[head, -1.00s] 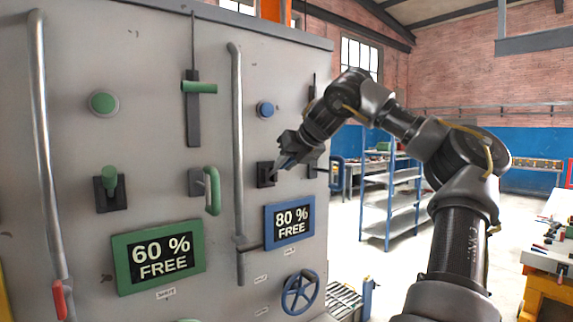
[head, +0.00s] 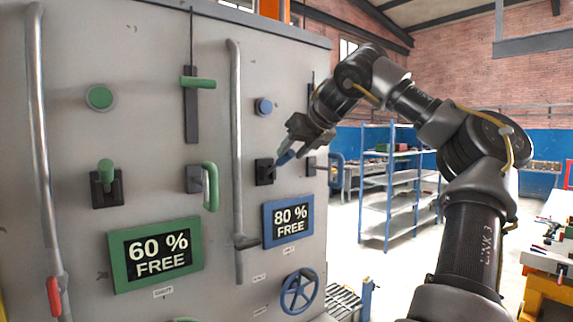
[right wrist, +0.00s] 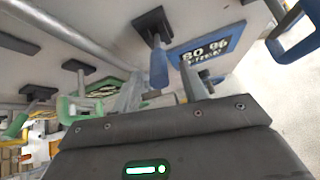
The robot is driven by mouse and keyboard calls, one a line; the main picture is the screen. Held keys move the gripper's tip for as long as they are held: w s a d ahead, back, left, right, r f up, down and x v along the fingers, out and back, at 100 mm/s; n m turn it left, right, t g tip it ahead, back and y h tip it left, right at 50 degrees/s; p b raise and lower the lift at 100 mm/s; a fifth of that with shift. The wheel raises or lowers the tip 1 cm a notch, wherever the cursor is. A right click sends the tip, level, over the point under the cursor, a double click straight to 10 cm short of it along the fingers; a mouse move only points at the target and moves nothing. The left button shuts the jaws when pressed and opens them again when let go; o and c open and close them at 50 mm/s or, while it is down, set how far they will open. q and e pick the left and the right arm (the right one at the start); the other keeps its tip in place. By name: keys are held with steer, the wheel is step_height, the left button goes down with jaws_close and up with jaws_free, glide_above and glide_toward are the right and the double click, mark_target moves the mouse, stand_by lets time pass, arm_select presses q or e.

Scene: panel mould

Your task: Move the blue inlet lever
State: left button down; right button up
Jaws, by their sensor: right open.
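The blue inlet lever (head: 286,157) sticks out from a black base plate (head: 265,171) on the grey panel, above the blue-framed "80 % FREE" display (head: 288,220). In the right wrist view the lever's blue handle (right wrist: 158,68) hangs from its dark base. My right gripper (head: 297,148) is at the lever, its jaws apart. In the right wrist view the handle shows between the two open fingers (right wrist: 163,80). I cannot tell whether either finger touches it. My left gripper is not in view.
A blue button (head: 264,107) is above the lever and a blue handle (head: 336,171) is right of it. A vertical pipe (head: 237,130) runs just left. A blue handwheel (head: 299,291) is below. Green controls are further left. A blue shelf rack (head: 390,200) stands behind.

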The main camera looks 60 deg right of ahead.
steer(key=b+v, duration=0.1)
steer(key=v, duration=0.5)
steer(key=shift+a+f, duration=0.1)
steer(key=shift+s+r, duration=0.1)
steer(key=shift+r, duration=0.1)
stand_by(0.5)
